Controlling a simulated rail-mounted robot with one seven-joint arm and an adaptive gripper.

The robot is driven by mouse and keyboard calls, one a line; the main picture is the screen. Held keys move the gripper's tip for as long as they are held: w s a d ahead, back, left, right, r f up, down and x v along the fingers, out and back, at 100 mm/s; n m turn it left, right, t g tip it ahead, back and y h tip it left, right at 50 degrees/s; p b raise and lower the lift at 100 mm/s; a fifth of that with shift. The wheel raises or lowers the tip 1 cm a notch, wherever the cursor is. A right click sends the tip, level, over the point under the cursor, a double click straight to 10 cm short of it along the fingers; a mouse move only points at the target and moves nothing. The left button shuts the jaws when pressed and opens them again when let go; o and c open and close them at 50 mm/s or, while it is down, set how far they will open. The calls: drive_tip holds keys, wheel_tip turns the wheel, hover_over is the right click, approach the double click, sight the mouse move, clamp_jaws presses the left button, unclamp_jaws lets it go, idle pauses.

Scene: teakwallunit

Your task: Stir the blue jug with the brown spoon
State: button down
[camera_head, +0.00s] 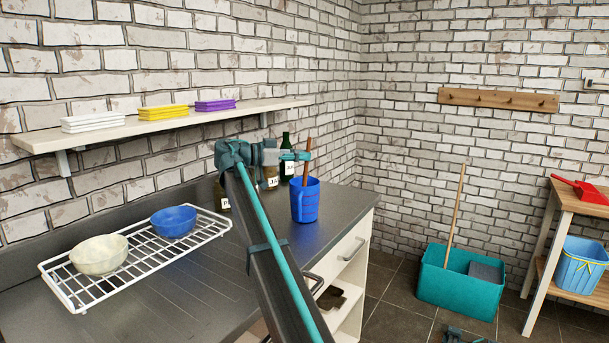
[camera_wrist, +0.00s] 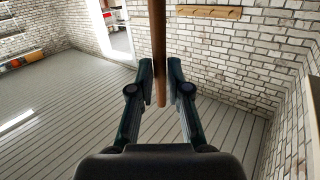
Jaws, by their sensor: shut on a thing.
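The brown spoon (camera_head: 307,171) stands nearly upright, tilted slightly. My gripper (camera_head: 306,156) is shut on its handle, part way up. The handle (camera_wrist: 159,40) also shows between the fingers of my gripper (camera_wrist: 160,78) in the wrist view. The blue jug (camera_head: 305,206) stands upright on the dark counter near its right end, with its handle to the left. The spoon's lower part goes down to the jug's mouth and appears to be inside it; its tip is hidden. My gripper is above the jug. The wrist view does not show the jug.
Labelled bottles, one a dark green bottle (camera_head: 286,165), stand behind my arm and the jug. A white rack (camera_head: 80,289) holds a cream bowl (camera_head: 100,254) and a blue bowl (camera_head: 174,221). A wall shelf (camera_head: 100,131) runs above the counter.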

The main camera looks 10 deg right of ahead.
drive_tip(key=shift+r, duration=0.1)
wheel_tip(320, 180, up, 11)
drive_tip(key=d+p, duration=0.1)
drive_tip(key=p, duration=0.2)
drive_tip(key=shift+s, duration=0.15)
idle(1.1)
drive_tip(key=shift+d+r, duration=0.1)
idle(0.3)
wheel_tip(320, 180, up, 5)
drive_tip(key=shift+f+p, duration=0.1)
drive_tip(key=shift+p, duration=0.85)
